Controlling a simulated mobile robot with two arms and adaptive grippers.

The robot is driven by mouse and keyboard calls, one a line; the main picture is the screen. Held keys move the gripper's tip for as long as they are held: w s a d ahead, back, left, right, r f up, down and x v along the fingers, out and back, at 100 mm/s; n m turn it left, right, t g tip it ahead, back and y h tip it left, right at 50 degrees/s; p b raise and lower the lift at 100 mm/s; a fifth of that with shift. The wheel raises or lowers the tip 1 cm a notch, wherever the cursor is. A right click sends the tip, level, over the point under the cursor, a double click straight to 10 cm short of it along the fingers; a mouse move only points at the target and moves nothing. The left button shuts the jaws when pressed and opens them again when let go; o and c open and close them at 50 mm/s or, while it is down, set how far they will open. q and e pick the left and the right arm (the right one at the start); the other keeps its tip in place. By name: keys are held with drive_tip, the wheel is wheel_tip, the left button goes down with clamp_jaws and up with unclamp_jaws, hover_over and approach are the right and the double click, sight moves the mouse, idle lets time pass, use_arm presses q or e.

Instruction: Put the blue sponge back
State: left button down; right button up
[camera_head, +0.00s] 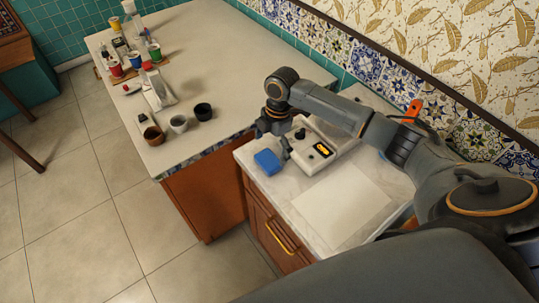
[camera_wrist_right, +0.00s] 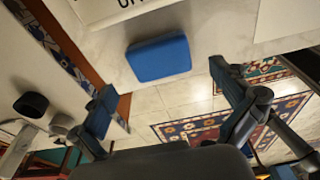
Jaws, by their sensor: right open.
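The blue sponge (camera_head: 268,162) lies on the pale marble counter (camera_head: 285,205), close to its left edge and beside a pale device. It also shows in the right wrist view (camera_wrist_right: 158,59), flat near the counter's edge. My right gripper (camera_head: 275,147) is beside the sponge in the head view. In the right wrist view its two fingers (camera_wrist_right: 166,105) are spread wide, with nothing between them. The sponge appears beyond the fingertips, apart from them. My left gripper is in neither view.
The pale device (camera_head: 305,162) has a dark display with orange marks. A white sheet (camera_head: 342,206) lies on the marble counter. The larger counter (camera_head: 230,85) holds a dark cup (camera_head: 203,111), other cups and several bottles. Tiled floor (camera_head: 95,215) is open at the left.

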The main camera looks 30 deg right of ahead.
sight(274, 156)
wheel_tip(274, 156, up, 9)
drive_tip(key=d+b, duration=0.1)
drive_tip(key=shift+d+f, duration=0.15)
drive_tip(key=shift+f, duration=0.05)
drive_tip(key=shift+f, duration=0.1)
idle(0.4)
